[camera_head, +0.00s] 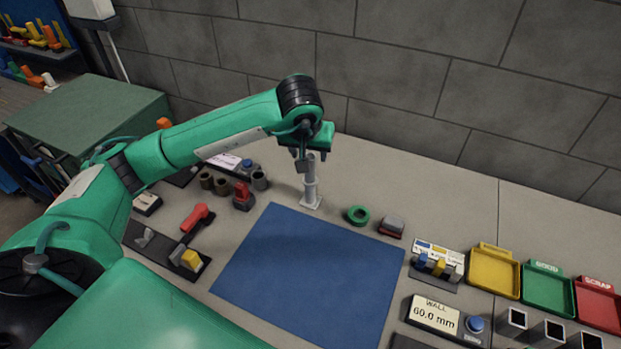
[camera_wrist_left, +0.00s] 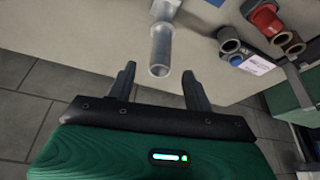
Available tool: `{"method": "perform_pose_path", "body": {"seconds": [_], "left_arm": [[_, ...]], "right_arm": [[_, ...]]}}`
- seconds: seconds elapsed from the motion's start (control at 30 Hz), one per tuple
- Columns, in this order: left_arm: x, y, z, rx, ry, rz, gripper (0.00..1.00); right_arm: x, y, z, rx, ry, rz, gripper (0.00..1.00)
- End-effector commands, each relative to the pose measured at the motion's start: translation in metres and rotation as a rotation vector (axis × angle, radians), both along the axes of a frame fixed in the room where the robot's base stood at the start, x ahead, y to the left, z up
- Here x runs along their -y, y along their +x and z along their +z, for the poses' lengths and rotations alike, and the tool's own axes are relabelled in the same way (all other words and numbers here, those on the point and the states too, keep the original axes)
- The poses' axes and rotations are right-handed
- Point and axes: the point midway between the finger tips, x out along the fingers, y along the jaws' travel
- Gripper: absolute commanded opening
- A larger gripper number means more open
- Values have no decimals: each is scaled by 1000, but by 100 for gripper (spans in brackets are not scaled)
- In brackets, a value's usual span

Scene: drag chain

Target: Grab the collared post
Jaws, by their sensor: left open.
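The collared post (camera_head: 311,183) is a light grey upright cylinder with a collar on a square foot, standing on the table just behind the blue mat (camera_head: 310,275). In the left wrist view the post (camera_wrist_left: 160,52) appears from above, just beyond the fingertips and roughly centred between them. My left gripper (camera_head: 304,163) is at the top of the post in the head view and hides part of it. Its two fingers (camera_wrist_left: 158,82) are apart with nothing between them. I cannot tell whether a finger touches the post. My right gripper is not in view.
A green ring (camera_head: 358,215) and a grey-and-red block (camera_head: 391,227) lie right of the post. Dark cylinders (camera_head: 207,181) and a red part (camera_head: 243,196) stand to its left. Yellow (camera_head: 493,271), green (camera_head: 548,287) and red (camera_head: 599,303) trays line the right. A grey wall (camera_head: 400,70) stands behind.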

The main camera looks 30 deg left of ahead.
Motion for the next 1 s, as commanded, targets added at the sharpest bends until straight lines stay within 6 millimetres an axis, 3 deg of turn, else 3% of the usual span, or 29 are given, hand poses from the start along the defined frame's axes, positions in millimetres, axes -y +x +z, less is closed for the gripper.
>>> {"method": "perform_pose_path", "body": {"seconds": [0.37, 0.7, 0.97, 1.0], "left_arm": [[-3, 10, -26, -3, -2, 1, 52], [-8, 25, -62, -1, -2, -1, 52], [-8, 26, -67, 1, -1, -1, 52], [-8, 26, -67, 1, -1, -1, 48]], "right_arm": [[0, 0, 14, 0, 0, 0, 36], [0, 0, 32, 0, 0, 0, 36], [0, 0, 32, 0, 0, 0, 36], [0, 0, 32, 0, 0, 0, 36]]}}
